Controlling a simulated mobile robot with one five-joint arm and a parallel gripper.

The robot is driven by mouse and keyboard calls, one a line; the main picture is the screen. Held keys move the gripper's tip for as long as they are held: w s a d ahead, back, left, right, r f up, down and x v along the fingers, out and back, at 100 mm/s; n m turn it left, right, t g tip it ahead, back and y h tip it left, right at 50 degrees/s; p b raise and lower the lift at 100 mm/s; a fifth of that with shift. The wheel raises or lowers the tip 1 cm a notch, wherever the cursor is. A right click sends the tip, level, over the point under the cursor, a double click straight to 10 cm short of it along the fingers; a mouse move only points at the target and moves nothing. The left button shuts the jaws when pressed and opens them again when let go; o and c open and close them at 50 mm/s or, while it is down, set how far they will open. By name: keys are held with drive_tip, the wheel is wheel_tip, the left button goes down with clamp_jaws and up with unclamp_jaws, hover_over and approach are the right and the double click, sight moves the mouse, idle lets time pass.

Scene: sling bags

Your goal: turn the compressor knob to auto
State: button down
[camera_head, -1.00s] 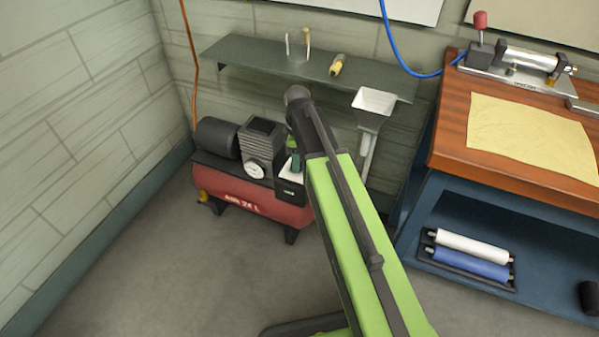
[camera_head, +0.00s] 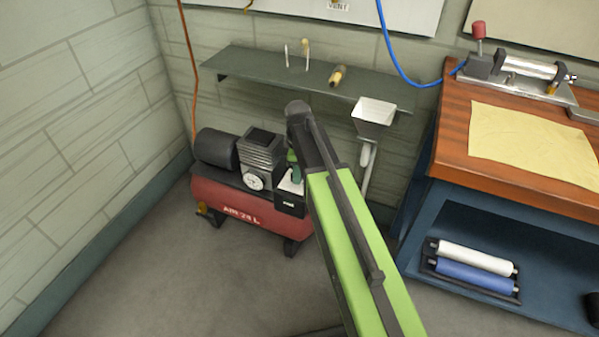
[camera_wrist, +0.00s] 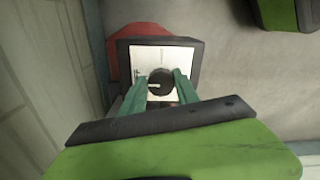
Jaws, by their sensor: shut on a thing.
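The red compressor (camera_head: 240,212) stands on the floor by the back wall, with a white gauge (camera_head: 252,181) on it. Its dark control box (camera_head: 290,203) is at its right end and has a white face. In the wrist view the face (camera_wrist: 147,57) carries a dark round knob (camera_wrist: 160,76) with a light pointer mark toward the left. My gripper (camera_wrist: 160,84) has its two teal fingers on either side of the knob, shut on it. In the head view my gripper (camera_head: 294,172) is at the box; the knob is too small to make out. Lettering on the face is not legible.
A grey shelf (camera_head: 255,70) hangs above the compressor. A white hopper (camera_head: 373,113) is to the right of my arm. A workbench (camera_head: 455,150) with a yellow sheet (camera_head: 535,146) stands at the right. The floor (camera_head: 150,275) in front is clear.

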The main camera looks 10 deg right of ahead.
drive_tip(key=shift+a+m, duration=0.15)
drive_tip(key=shift+m, duration=0.65)
drive_tip(key=shift+a+m, duration=0.15)
drive_tip(key=shift+m, duration=0.65)
drive_tip(key=m, duration=0.5)
drive_tip(key=shift+a, duration=0.1)
drive_tip(key=m, duration=0.4)
drive_tip(key=shift+m, duration=0.4)
drive_tip(key=m, duration=0.4)
drive_tip(key=shift+m, duration=0.4)
drive_tip(key=c, duration=0.9)
unclamp_jaws()
